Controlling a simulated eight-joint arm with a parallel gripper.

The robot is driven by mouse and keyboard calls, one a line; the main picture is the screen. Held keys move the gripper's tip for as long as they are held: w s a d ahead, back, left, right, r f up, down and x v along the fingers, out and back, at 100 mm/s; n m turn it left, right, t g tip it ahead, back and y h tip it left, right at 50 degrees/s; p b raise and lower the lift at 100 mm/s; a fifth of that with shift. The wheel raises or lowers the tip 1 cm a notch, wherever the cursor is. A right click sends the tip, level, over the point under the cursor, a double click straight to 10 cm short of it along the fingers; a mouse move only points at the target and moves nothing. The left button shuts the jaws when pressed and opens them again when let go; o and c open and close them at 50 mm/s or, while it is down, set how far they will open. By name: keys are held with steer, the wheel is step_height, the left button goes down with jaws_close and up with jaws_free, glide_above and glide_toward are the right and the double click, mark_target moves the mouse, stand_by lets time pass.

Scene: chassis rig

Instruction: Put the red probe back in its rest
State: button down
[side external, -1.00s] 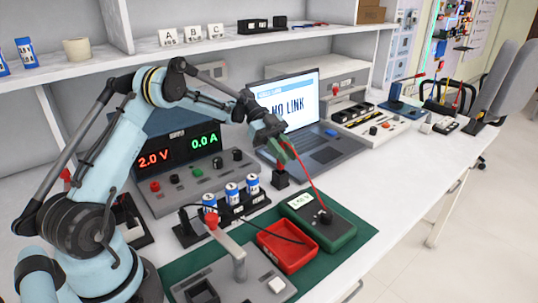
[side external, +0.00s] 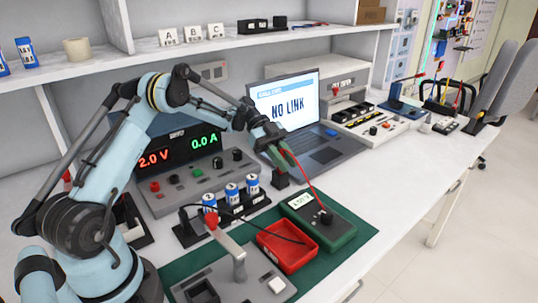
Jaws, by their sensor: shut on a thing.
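My gripper (side external: 284,158) is in the middle of the view, in front of the laptop, pointing down. It is shut on the red probe, which is mostly hidden by the fingers. The probe's red lead (side external: 312,188) runs from the fingers down to the green meter (side external: 332,229). A small black block (side external: 280,180), which looks like the probe's rest, stands just below the fingertips. I cannot tell whether the probe's tip is inside it or just above it.
Several blue-and-white cells (side external: 231,193) stand in a black holder left of the gripper. A red tray (side external: 286,250) lies in front, with a black lead across it. The power supply (side external: 190,172) and laptop (side external: 305,125) stand behind. Bare table lies to the right.

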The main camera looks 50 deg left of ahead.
steer(key=shift+f, duration=0.3)
steer(key=c, duration=0.9)
jaws_free()
steer(key=shift+r, duration=0.5)
step_height(320, 180, up, 3)
steer(key=shift+f, duration=0.1)
steer(key=s+d+r, duration=0.4)
steer(key=d+r, duration=0.3)
steer(key=d, duration=0.4)
steer(key=shift+s, duration=0.2)
steer(key=shift+r, duration=0.1)
